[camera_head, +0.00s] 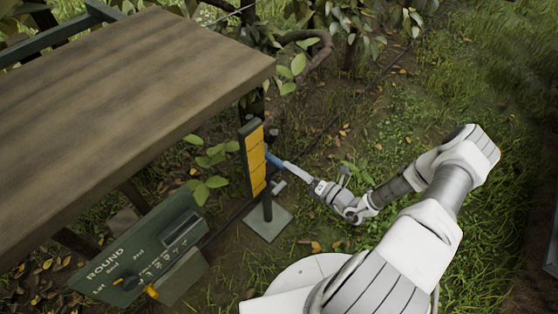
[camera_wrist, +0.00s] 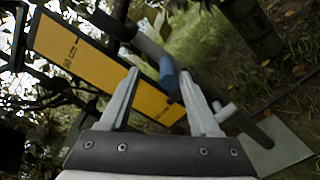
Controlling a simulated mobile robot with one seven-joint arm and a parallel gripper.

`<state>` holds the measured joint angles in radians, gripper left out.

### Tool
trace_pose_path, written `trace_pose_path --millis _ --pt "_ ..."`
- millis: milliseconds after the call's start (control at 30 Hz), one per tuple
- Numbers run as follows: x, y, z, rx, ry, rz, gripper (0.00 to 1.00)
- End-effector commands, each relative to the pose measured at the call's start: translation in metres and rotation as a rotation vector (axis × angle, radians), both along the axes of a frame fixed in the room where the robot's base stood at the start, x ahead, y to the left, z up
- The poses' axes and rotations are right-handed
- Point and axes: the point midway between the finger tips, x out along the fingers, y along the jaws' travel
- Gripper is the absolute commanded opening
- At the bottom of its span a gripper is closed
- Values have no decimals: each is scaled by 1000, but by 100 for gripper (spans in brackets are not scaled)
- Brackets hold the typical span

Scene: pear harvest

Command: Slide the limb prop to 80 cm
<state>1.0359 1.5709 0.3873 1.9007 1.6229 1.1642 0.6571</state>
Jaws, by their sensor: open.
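The limb prop is a dark upright post on a grey base plate (camera_head: 268,224), beside a yellow scale board (camera_head: 254,160). The scale shows large in the wrist view (camera_wrist: 95,72), with small dark markings that I cannot read surely. A blue handle (camera_head: 273,158) sticks out from the post; in the wrist view the blue handle (camera_wrist: 168,70) appears between my fingertips, just beyond or at them. My gripper (camera_head: 287,166) is open at the handle, with its fingers apart in the wrist view (camera_wrist: 160,82). I cannot tell whether either finger touches the handle.
A wooden tabletop (camera_head: 130,75) fills the upper left, its corner close to the post. A green board marked "ROUND" (camera_head: 135,250) stands at lower left. Leafy branches (camera_head: 300,62) hang behind the post. Grass to the right (camera_head: 440,90) is clear.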

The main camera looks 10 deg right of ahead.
Motion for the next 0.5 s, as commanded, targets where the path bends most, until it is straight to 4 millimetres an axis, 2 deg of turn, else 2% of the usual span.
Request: trace_pose_path --millis 33,200,500 --pt "12 15 3 9 -16 16 63" --pt "34 32 3 10 -14 16 63" --pt "47 44 4 12 -9 18 63"
